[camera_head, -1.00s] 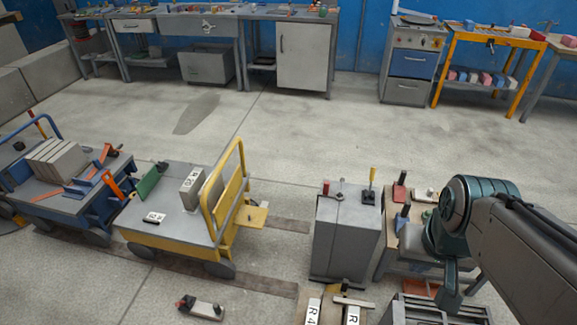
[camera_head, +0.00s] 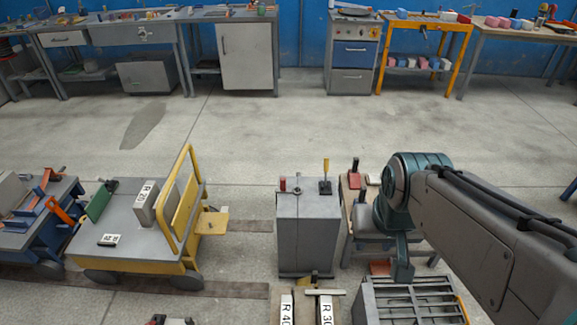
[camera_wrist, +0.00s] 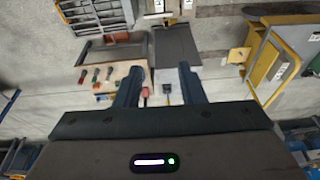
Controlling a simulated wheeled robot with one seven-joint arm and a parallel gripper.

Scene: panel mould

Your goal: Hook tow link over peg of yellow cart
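The yellow cart (camera_head: 150,266) stands at the left in the head view, with a grey deck and an upright yellow handle frame. A yellow plate (camera_head: 211,224) juts from its right end with a small upright peg on it, too small to make out well. The cart also shows at the right of the wrist view (camera_wrist: 272,62). I cannot identify the tow link in either view. My gripper (camera_wrist: 160,70) is open, its two dark fingers apart with nothing held between them. It is over the work area right of the cart, apart from it. The arm largely hides it in the head view.
A grey cabinet (camera_head: 308,240) with small items on top stands between cart and arm. A bench with tools (camera_wrist: 118,78) and a slatted rack (camera_head: 410,300) are near the arm. A blue cart (camera_head: 50,230) is far left. Open floor lies behind, before the back-wall benches.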

